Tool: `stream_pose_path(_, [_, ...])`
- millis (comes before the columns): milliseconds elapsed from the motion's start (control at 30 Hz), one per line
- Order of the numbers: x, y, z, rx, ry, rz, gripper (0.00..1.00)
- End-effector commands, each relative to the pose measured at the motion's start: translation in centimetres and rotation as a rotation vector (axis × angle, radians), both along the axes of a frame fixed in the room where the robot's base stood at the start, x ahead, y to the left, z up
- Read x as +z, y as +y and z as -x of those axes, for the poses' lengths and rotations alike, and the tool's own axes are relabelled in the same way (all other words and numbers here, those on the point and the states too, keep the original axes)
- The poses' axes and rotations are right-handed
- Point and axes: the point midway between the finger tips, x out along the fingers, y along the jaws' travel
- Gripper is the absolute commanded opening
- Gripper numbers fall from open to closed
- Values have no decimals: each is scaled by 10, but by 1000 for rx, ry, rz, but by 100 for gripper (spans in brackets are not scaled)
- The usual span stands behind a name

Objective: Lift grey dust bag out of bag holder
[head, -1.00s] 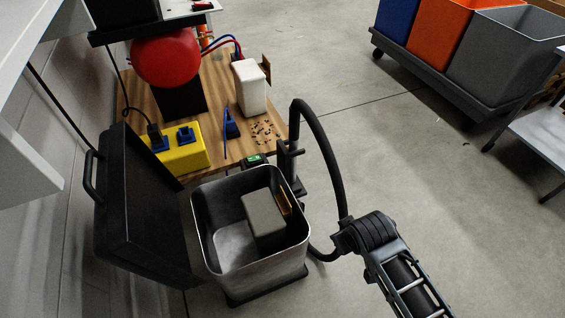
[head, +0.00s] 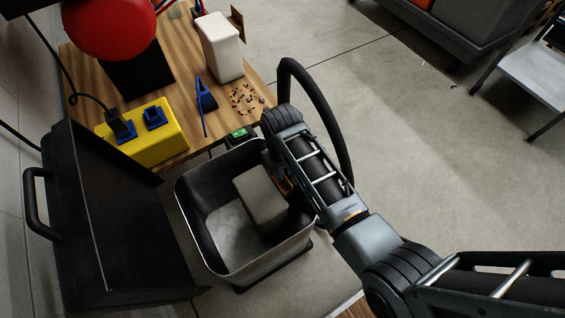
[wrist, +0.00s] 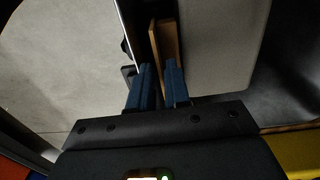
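The grey dust bag (head: 261,194) is a blocky grey bag with a tan card collar. It stands inside an open metal bin (head: 215,258), the bag holder, near its right wall. In the wrist view the bag (wrist: 215,45) lies right of the fingers and its tan collar (wrist: 165,40) faces them. My gripper (wrist: 159,66) has two blue fingers, apart, with the collar's edge showing in the gap between them; contact is not clear. In the head view my gripper (head: 284,180) is at the bin's right wall beside the collar, mostly hidden by my arm.
A black lid (head: 110,230) with a handle stands open left of the bin. Behind is a wooden bench (head: 180,75) with a yellow block (head: 160,145), a white container (head: 220,48) and small debris. A black hose (head: 335,125) loops behind my arm.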

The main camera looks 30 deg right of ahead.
Motion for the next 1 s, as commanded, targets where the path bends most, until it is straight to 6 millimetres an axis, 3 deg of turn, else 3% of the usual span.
stream_pose_path(200, [-22,-1,0,0,-1,0,17])
stream_pose_path(567, [-26,-1,0,0,-1,1,17])
stream_pose_path(733, [-26,-1,0,0,-1,1,1])
stream_pose_path(1000, [-26,-1,0,0,-2,0,0])
